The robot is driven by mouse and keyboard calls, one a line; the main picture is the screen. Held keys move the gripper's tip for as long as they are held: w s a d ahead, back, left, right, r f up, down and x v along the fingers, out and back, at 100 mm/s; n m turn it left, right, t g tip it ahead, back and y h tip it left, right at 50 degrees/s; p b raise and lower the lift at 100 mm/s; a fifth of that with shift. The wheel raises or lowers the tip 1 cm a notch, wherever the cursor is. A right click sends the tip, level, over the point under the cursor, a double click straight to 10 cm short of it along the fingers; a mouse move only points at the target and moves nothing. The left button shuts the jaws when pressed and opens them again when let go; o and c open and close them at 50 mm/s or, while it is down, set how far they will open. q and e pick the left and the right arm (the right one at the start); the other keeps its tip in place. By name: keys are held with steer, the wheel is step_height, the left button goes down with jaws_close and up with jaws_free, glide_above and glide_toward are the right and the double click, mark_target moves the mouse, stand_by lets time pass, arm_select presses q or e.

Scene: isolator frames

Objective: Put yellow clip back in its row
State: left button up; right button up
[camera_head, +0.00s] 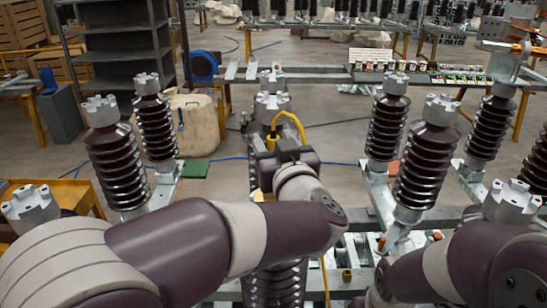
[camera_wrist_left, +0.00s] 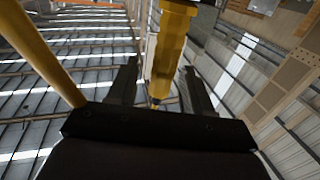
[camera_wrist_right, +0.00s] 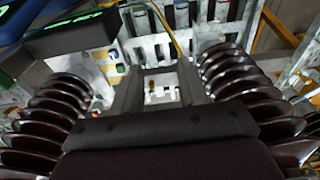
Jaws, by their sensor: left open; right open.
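A yellow clip (camera_head: 272,141) with a looping yellow cable (camera_head: 292,119) shows at my left gripper (camera_head: 285,148), in front of the middle insulator column. In the left wrist view the yellow clip (camera_wrist_left: 172,50) lies between the two open dark fingers of my left gripper (camera_wrist_left: 159,85); I cannot tell whether they touch it. My right gripper (camera_wrist_right: 160,88) is open in its wrist view, with no object held, over the pale metal frame between two ribbed insulators. In the head view its fingers are hidden at the lower right. I cannot make out the clip's row.
Ribbed brown insulators stand left (camera_head: 117,165) and right (camera_head: 424,160) of my left gripper, close to my arms. The metal frame (camera_head: 375,205) lies below. A grey shelf (camera_head: 125,55) and a blue reel (camera_head: 203,66) are behind. Open floor shows between the stands.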

arm_select(q)
steer(key=shift+s+a, duration=0.1)
steer(key=shift+s, duration=0.1)
steer(key=shift+w+f, duration=0.1)
steer(key=shift+w, duration=0.3)
jaws_close()
steer(key=shift+s, duration=0.1)
steer(key=shift+s, duration=0.1)
steer(key=shift+r, duration=0.2)
